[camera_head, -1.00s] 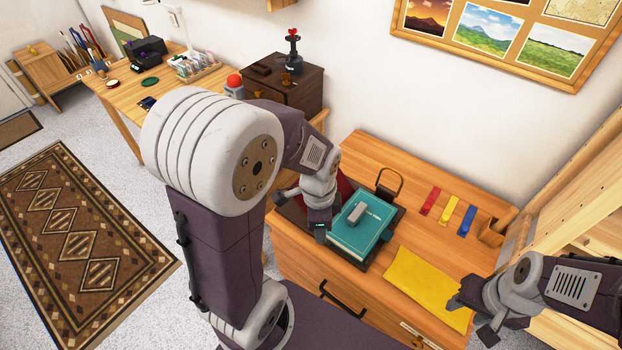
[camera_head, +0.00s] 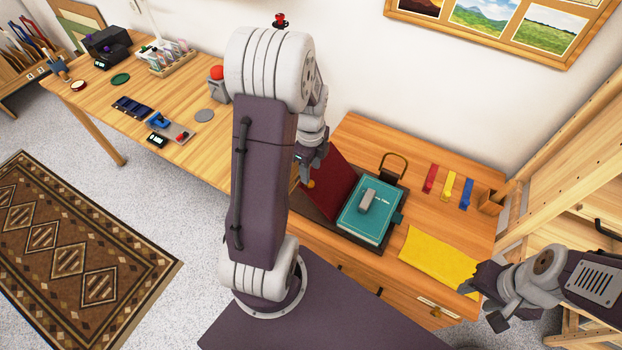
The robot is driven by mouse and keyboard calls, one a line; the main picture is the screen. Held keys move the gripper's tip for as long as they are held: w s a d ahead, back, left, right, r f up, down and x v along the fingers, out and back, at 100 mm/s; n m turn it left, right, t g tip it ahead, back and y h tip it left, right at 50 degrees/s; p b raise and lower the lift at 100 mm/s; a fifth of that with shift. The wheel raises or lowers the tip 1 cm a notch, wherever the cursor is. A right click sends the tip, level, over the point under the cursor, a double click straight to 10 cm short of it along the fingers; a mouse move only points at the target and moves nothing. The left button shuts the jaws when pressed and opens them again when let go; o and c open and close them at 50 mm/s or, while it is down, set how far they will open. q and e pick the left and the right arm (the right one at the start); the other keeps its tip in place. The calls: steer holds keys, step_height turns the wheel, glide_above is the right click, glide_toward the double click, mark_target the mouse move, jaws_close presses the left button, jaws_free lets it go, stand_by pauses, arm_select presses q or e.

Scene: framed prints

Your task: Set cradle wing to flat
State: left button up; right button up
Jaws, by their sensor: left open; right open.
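The cradle (camera_head: 368,245) is a dark base on the wooden cabinet top. A teal book (camera_head: 370,222) lies on it with a small grey block (camera_head: 367,200) on top. A dark red panel (camera_head: 335,182), which looks like the cradle wing, stands tilted up at the book's left. My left gripper (camera_head: 306,178) is open, at the panel's left side; whether it touches the panel I cannot tell. My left arm hides part of the area to the left. My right gripper (camera_head: 482,300) is open and empty, off the cabinet's front right corner.
A yellow cloth (camera_head: 440,260) lies right of the cradle. Red, yellow and blue strips (camera_head: 449,186) and a brass-coloured loop (camera_head: 393,165) are behind it. A wooden shelf (camera_head: 570,190) stands at the right. A work table (camera_head: 150,100) with tools is at the left.

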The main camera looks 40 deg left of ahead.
mark_target(311, 182)
arm_select(q)
step_height(311, 182, down, 6)
steer(key=shift+r, duration=0.1)
jaws_close()
stand_by(1.5)
